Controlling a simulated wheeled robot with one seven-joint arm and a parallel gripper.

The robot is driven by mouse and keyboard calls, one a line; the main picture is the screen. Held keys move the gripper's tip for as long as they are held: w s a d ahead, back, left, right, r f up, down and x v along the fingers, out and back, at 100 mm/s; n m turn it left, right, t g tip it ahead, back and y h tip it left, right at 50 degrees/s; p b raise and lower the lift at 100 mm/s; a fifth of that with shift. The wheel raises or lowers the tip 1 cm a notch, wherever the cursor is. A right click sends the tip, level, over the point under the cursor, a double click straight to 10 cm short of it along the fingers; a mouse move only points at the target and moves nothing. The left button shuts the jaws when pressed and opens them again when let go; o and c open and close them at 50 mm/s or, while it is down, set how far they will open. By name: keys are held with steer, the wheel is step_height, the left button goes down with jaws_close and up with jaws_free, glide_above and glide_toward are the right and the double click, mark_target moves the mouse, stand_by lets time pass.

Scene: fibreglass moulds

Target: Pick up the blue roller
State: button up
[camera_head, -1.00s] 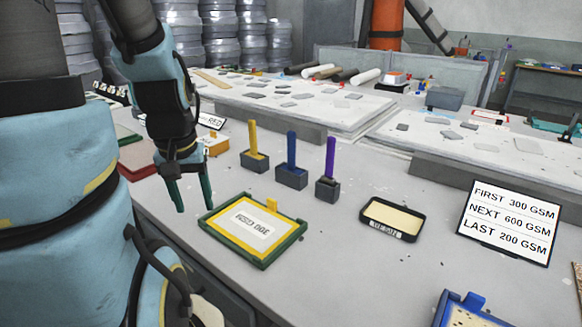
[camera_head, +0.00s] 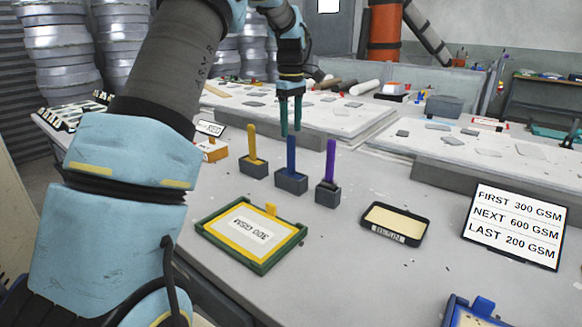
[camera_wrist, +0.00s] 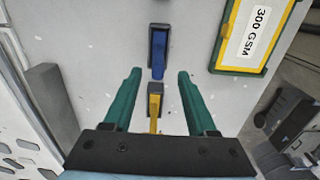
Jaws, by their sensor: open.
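The blue roller (camera_head: 291,152) stands upright in a dark grey holder (camera_head: 291,182) on the table, between a yellow roller (camera_head: 252,142) and a purple roller (camera_head: 331,160). My gripper (camera_head: 291,131) points down with its green fingers just above the blue roller's top in the head view. It is open and empty. In the wrist view my gripper (camera_wrist: 157,75) shows its two fingers apart, with the blue roller (camera_wrist: 158,55) beyond and between their tips. The yellow roller (camera_wrist: 154,118) shows lower between the fingers.
A green and yellow frame labelled 300 GSM (camera_head: 262,262) lies in front of the rollers. A black tray (camera_head: 395,208) lies to the right, beside a sign (camera_head: 515,226). A raised white mould (camera_head: 300,112) stands behind the rollers.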

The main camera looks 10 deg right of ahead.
steer(key=shift+d+f, duration=0.25)
glide_toward(291, 174)
steer(key=shift+w+d+f+p, duration=0.15)
steer(key=shift+f+p, duration=0.3)
steer(key=shift+f, duration=0.5)
steer(key=shift+w+a+f+p, duration=0.15)
steer(key=shift+f+p, duration=0.25)
steer(key=shift+f, duration=0.5)
steer(key=shift+w+d+f+p, duration=0.1)
steer(key=shift+w+f+p, duration=0.25)
steer(key=shift+f, duration=0.6)
steer(key=shift+s, duration=0.1)
steer(key=shift+c, duration=0.4)
jaws_close()
